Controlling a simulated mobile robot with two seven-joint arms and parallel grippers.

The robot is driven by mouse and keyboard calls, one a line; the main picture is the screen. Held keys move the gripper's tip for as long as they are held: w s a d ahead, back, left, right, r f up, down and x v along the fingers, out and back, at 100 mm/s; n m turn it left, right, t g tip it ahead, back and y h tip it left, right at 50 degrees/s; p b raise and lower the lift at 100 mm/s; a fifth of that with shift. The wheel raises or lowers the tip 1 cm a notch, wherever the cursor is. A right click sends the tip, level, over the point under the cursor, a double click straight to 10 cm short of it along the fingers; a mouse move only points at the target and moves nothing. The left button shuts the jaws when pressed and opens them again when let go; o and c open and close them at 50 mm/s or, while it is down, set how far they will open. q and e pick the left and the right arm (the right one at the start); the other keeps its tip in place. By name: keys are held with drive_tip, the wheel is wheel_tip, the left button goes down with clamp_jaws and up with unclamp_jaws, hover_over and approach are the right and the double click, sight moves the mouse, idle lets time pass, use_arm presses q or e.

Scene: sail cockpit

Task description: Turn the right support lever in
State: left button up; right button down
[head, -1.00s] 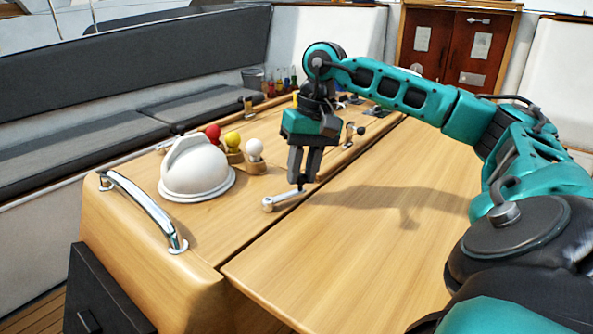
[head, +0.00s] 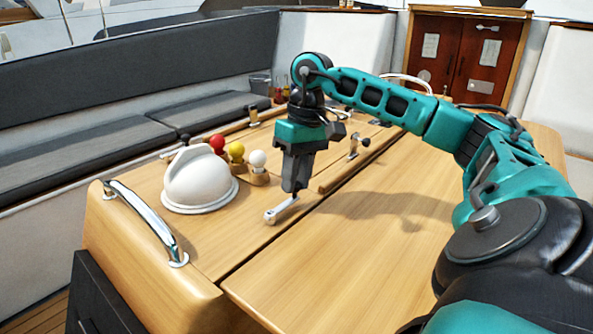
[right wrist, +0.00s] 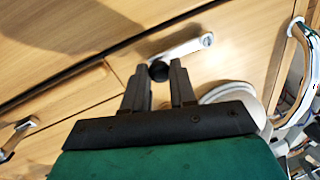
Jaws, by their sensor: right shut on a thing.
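The support lever is a short silver bar (head: 282,209) on the wooden table top, close to the long seam between the centre section and the right leaf. It also shows in the right wrist view (right wrist: 184,48), with a round black knob (right wrist: 159,70) at one end. My right gripper (head: 291,190) points down over the knob end of the lever in the head view. In the right wrist view my right gripper (right wrist: 162,74) has its fingers on both sides of the knob, shut on it. The knob is hidden by the fingers in the head view. My left gripper is out of view.
A white dome (head: 200,181) stands left of the lever, with red, yellow and white balls (head: 258,158) on holders behind it. A chrome handrail (head: 145,217) is at the near left edge. Another lever with a black knob (head: 365,142) lies farther back. The right leaf (head: 370,260) is clear.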

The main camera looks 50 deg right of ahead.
drive_tip(key=c, duration=0.9)
unclamp_jaws()
drive_tip(key=r+p, duration=0.1)
drive_tip(key=r, duration=0.3)
drive_tip(key=d+r+p, duration=0.1)
drive_tip(key=r+p, duration=0.1)
drive_tip(key=r, duration=0.2)
drive_tip(key=d+r+p, duration=0.1)
drive_tip(key=r, duration=0.3)
drive_tip(key=shift+s+d+r+p, duration=0.15)
drive_tip(key=shift+d+r+p, duration=0.1)
drive_tip(key=shift+r+p, duration=0.15)
drive_tip(key=shift+f, duration=0.1)
